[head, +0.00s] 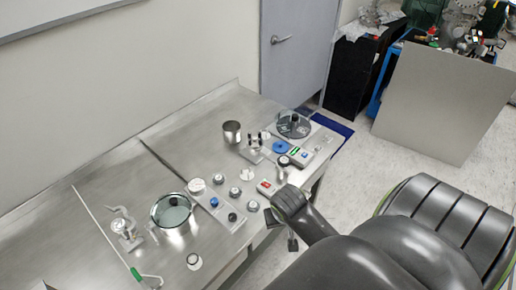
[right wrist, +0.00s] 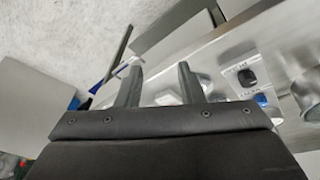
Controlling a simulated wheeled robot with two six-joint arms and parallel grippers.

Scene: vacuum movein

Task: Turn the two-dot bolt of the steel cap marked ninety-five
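My right gripper (right wrist: 157,70) is open in the right wrist view, with its two fingers apart and nothing held between the tips. In the head view my right arm reaches in from the lower right to the table's front edge. Two round steel chambers with dark glass lids stand on the table, one near (head: 172,210) and one far (head: 293,125). A plain steel cup (head: 231,134) stands between them. I cannot make out which part is the steel cap marked ninety-five; no number or two-dot bolt is readable. My left gripper is not in view.
The steel table (head: 110,172) carries several small knobs and a red-button box (head: 266,187). A gauge fitting (head: 122,226) and a green-handled rod (head: 145,277) lie at the left. A grey panel (head: 440,100) stands on the floor at right. The table's back is clear.

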